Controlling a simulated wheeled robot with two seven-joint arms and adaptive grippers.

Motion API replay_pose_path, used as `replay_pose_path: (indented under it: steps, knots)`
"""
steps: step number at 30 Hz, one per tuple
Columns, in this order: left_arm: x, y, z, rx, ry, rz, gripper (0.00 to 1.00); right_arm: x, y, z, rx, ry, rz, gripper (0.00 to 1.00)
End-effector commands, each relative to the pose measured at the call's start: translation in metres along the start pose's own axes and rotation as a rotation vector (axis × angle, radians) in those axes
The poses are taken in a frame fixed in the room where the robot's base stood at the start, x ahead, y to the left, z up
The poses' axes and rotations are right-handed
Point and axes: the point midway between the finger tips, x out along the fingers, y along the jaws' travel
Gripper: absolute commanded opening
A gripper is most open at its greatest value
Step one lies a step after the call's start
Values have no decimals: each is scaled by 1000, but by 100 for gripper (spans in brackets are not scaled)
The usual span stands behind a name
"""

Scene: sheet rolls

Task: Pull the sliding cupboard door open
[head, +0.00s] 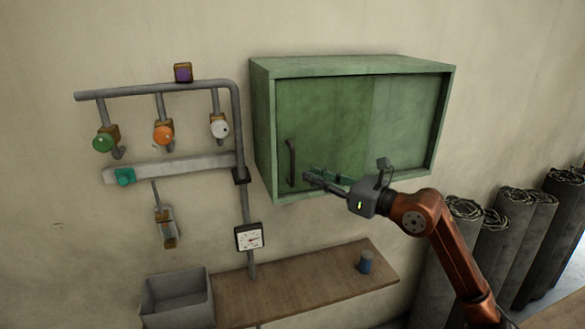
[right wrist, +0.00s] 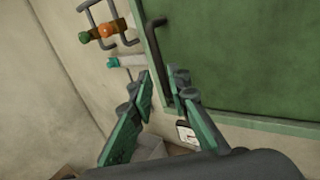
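The green wall cupboard (head: 350,66) has a darker sliding door panel (head: 335,125) on its left side and a lighter panel (head: 405,115) on its right. A dark vertical bar handle (head: 291,162) sits near the left edge of the darker panel. My right gripper (head: 308,179) is close to the handle's lower end, just to its right in the head view. In the right wrist view its two green-sided fingers (right wrist: 160,76) are apart, and the handle (right wrist: 163,50) shows just beyond the fingertips. I cannot tell if they touch. My left gripper is out of view.
Left of the cupboard are grey pipes (head: 238,130) with coloured valve knobs and a gauge (head: 249,237). Below, a wooden shelf (head: 300,285) carries a grey bin (head: 178,297) and a blue cup (head: 365,262). Dark sheet rolls (head: 530,225) stand at the right.

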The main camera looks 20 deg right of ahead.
Motion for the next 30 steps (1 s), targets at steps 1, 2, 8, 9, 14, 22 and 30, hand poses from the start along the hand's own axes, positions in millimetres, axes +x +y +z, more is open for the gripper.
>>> replay_pose_path:
  steps: [1,2,8,9,14,22,30]
  knots:
    - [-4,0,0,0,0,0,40,5,0,1,-1,4,0,16]
    - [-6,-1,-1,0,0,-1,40,8,0,2,-1,4,0,16]
    - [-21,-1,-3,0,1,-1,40,40,1,3,2,3,2,16]
    - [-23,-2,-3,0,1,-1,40,46,1,3,3,2,3,16]
    - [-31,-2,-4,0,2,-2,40,66,1,2,2,2,2,16]
    - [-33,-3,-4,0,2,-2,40,75,1,-1,0,2,1,16]
    - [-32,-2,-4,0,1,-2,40,75,1,-1,0,2,1,8]
